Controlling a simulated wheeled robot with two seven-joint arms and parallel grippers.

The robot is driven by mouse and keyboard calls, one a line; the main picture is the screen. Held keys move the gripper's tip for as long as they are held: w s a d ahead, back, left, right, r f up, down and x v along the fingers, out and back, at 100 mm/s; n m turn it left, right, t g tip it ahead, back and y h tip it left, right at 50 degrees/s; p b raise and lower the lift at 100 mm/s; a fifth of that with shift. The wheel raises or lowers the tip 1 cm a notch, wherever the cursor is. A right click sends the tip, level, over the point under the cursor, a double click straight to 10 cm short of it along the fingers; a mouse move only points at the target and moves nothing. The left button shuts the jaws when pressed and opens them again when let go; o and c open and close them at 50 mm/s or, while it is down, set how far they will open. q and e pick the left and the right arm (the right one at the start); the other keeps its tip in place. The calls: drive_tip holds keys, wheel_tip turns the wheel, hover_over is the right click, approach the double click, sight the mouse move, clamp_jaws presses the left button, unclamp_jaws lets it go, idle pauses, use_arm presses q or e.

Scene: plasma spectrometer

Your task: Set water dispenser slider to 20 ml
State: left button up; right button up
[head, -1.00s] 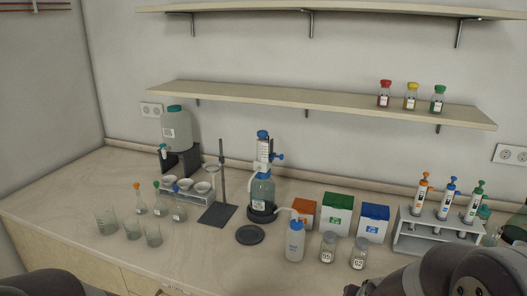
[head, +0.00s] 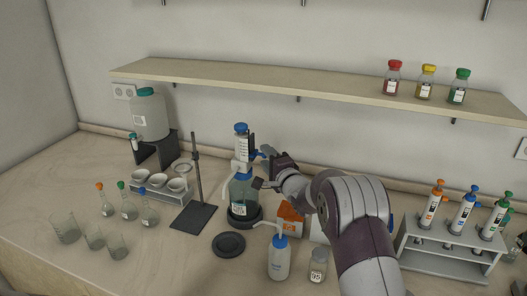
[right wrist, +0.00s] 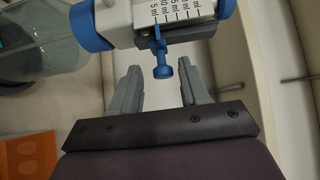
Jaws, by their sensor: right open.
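The water dispenser (head: 241,150) is a blue-capped white pump on a bottle (head: 240,190) with clear blue liquid, standing on a dark round base. In the right wrist view its white scale (right wrist: 178,12) carries ml marks, and the blue slider knob (right wrist: 161,71) sits at the low end, near the 5 ml mark by the blue collar. My right gripper (right wrist: 161,88) is open, its two fingers either side of the knob and slightly short of it, not visibly touching. In the head view the right gripper (head: 262,168) is just right of the dispenser. My left gripper is not in view.
A stand with a rod (head: 198,185) is left of the dispenser and a dark disc (head: 229,244) lies in front. A wash bottle (head: 279,258) and a jar (head: 318,265) stand near my arm. An orange box (head: 290,218) is behind it; a pipette rack (head: 445,250) is right.

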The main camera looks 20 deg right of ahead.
drive_tip(key=shift+w+a+r, duration=0.1)
drive_tip(key=shift+w+r, duration=0.05)
drive_tip(key=shift+w, duration=0.4)
drive_tip(key=shift+w+a+r, duration=0.1)
drive_tip(key=shift+w+a, duration=0.05)
drive_tip(key=shift+w, duration=0.05)
drive_tip(key=shift+w, duration=0.1)
